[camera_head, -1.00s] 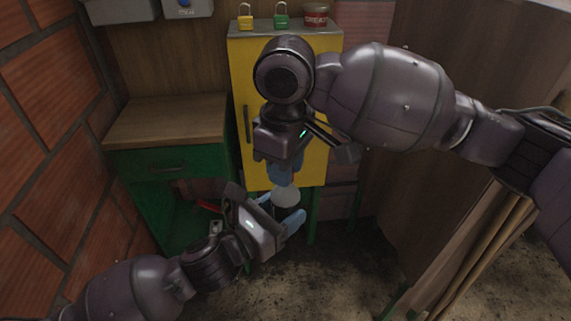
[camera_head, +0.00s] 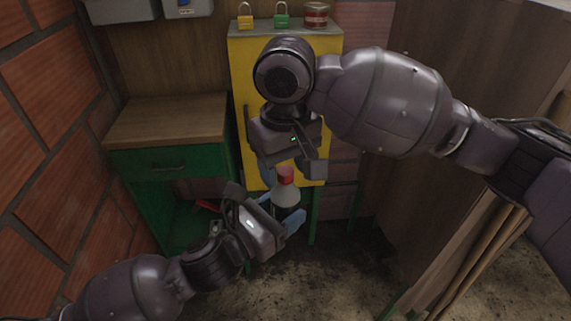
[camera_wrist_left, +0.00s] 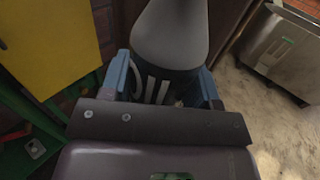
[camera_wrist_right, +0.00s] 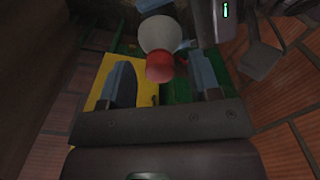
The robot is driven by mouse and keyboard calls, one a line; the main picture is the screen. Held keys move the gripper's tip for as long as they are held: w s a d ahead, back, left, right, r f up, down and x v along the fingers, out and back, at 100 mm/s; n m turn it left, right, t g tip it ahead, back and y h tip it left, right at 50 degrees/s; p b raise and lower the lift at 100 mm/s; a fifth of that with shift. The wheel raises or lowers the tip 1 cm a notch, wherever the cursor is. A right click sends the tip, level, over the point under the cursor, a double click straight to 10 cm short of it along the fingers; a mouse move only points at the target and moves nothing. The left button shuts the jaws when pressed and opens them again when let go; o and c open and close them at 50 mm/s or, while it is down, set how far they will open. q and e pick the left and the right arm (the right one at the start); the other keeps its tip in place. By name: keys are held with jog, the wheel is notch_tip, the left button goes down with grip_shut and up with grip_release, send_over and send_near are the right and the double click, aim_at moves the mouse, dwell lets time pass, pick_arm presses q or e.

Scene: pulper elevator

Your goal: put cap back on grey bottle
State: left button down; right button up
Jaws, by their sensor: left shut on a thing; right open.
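The grey bottle (camera_head: 285,196) stands upright in my left gripper (camera_head: 273,219), which is shut on its body. The bottle's grey shoulder fills the top of the left wrist view (camera_wrist_left: 170,32). The red cap (camera_head: 286,175) sits on the bottle's neck; how tightly it is seated cannot be told. My right gripper (camera_head: 290,165) is just above the cap with its fingers spread. In the right wrist view the cap (camera_wrist_right: 159,67) lies between and beyond the two open blue fingers (camera_wrist_right: 164,88), apart from both.
A green workbench with a wooden top (camera_head: 165,120) is at left. Wooden boards (camera_head: 470,265) lean at right.

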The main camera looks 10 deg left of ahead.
notch_tip(320, 180, up, 12)
dwell(0.6)
dwell(0.5)
